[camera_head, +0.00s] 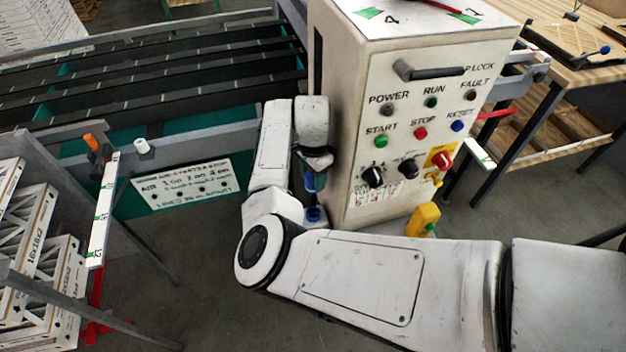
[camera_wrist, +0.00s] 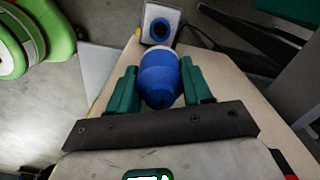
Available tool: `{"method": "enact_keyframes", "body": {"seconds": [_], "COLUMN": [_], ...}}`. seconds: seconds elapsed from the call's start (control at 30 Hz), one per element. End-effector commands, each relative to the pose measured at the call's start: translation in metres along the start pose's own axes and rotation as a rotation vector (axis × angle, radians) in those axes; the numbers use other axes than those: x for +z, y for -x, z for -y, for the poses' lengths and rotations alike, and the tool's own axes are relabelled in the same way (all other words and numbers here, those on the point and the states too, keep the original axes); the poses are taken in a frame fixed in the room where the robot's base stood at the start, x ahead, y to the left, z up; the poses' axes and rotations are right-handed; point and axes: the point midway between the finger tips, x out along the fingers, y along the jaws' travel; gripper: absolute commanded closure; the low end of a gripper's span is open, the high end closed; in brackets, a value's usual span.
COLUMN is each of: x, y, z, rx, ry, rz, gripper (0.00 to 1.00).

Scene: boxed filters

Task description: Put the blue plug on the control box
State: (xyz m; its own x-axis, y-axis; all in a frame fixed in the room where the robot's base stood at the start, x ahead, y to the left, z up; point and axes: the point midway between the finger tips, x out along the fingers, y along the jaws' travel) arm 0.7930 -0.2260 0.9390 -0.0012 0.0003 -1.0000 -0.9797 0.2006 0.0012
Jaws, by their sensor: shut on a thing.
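The blue plug (camera_wrist: 160,82) is between the two green fingers of my gripper (camera_wrist: 159,90) in the wrist view, and my gripper is shut on it. In the head view the plug (camera_head: 309,183) shows as a small blue piece below my gripper (camera_head: 316,162), beside the left side of the control box (camera_head: 350,125). A blue-ringed socket (camera_head: 313,214) sits low on that side, just below the plug. In the wrist view the socket (camera_wrist: 160,30), on a pale square plate, lies beyond the plug's far end. Whether plug and socket touch cannot be told.
The control box front has a handle (camera_head: 430,72), buttons and knobs. A yellow plug-like piece (camera_head: 424,219) is at its lower right. A conveyor (camera_head: 150,90) with a white sign (camera_head: 187,188) stands behind left. A wooden table (camera_head: 570,70) is at right. Crates (camera_head: 35,250) stand at left.

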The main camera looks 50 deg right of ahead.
Motion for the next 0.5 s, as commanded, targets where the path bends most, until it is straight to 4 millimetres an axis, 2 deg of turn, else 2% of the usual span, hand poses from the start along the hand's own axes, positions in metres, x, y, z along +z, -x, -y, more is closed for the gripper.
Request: {"method": "enact_keyframes", "body": {"seconds": [0.5], "x": [0.0002], "y": [0.0057], "z": [0.0002], "rx": [-0.001], "ry": [0.001], "rz": [0.0], "gripper": [0.84]}}
